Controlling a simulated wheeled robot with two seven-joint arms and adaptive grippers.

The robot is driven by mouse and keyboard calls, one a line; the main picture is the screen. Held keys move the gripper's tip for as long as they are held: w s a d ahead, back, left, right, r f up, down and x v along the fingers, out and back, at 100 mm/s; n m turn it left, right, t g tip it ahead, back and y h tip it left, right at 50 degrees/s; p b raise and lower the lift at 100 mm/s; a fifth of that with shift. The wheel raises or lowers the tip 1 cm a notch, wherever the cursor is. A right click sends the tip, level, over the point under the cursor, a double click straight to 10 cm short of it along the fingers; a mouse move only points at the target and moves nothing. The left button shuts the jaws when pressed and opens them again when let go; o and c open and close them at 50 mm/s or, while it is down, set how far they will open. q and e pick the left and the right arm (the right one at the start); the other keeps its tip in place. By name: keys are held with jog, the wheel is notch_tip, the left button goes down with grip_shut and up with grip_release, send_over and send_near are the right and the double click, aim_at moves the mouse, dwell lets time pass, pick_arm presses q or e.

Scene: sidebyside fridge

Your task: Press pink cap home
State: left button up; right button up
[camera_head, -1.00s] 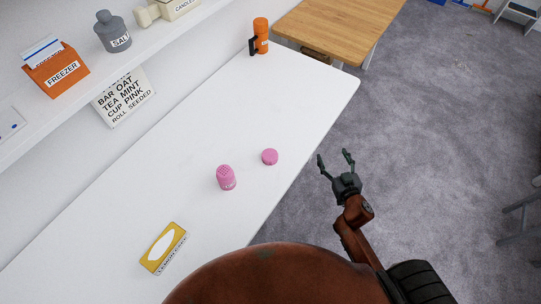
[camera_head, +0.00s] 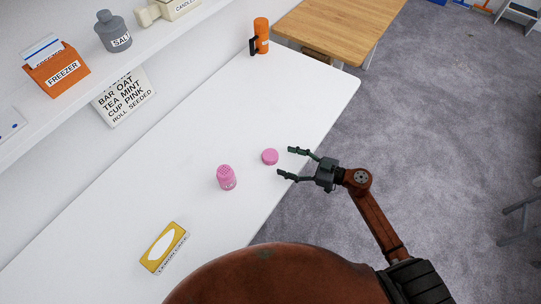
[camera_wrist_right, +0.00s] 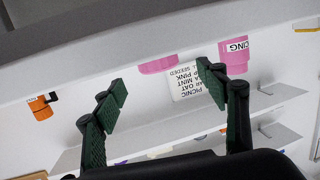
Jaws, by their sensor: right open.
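A pink cap (camera_head: 270,157) lies on the white counter (camera_head: 210,235). A pink jar (camera_head: 226,178) with a ridged or holed top stands to the left of the cap, apart from it. My right gripper (camera_head: 285,163) is open and empty just right of the cap, its fingers pointing left toward it. In the right wrist view the cap (camera_wrist_right: 158,65) shows between the open fingers, and the pink jar (camera_wrist_right: 235,56) shows beyond the right-hand finger, partly hidden. My left gripper is not in view.
A yellow box (camera_head: 164,246) lies on the near counter. An orange bottle (camera_head: 261,36) stands at the far end. A shelf along the wall holds a grey salt jar (camera_head: 113,32) and an orange freezer box (camera_head: 57,70). A sign (camera_head: 124,96) leans below it.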

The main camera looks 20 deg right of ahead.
aim_at(275, 157)
jog(key=b+x, duration=0.2)
jog(key=x, duration=0.5)
jog(key=shift+w+a+f, duration=0.1)
jog(key=shift+w, duration=0.2)
jog(key=shift+c, duration=0.3)
jog(key=c, duration=0.9)
